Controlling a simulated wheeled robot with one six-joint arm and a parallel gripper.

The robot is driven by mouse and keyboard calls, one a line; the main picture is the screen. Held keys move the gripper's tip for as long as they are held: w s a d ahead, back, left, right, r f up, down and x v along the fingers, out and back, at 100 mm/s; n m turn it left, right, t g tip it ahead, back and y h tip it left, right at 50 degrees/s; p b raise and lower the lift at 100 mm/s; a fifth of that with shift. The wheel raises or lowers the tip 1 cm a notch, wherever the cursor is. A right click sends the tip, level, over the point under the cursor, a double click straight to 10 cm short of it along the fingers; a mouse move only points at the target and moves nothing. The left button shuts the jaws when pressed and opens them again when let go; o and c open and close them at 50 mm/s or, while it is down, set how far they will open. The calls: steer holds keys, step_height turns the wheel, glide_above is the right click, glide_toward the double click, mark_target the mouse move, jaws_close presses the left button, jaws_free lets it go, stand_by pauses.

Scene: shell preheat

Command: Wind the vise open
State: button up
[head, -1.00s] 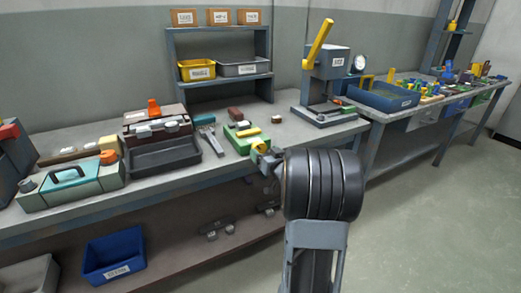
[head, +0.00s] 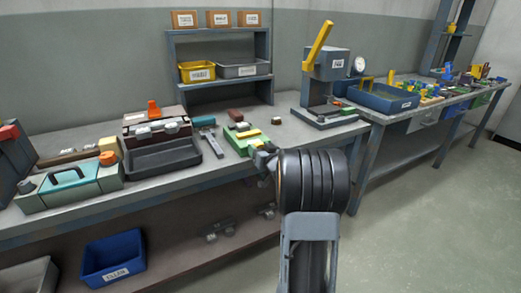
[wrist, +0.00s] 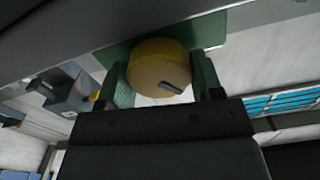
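In the wrist view, a round yellow knob (wrist: 157,62) with a dark slot lies between the two green-padded fingers of my gripper (wrist: 161,82). A green surface of the vise (wrist: 205,30) shows behind it. The fingers flank the knob closely; whether they press on it is not clear.
A grey clamp-like tool (head: 207,138) and a dark open box (head: 160,150) lie left of the vise. A shelf (head: 220,90) stands behind. The floor at right is clear.

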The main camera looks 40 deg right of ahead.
steer(key=c, duration=0.5)
steer(key=shift+o, duration=0.2)
steer(key=n+b, duration=0.2)
steer(key=b, duration=0.1)
steer(key=shift+f+n, duration=0.15)
steer(key=shift+n, duration=0.25)
steer(key=shift+a+n+b, duration=0.15)
steer(key=shift+n+b, duration=1.55)
steer(key=shift+n, duration=0.6)
steer(key=o, duration=0.9)
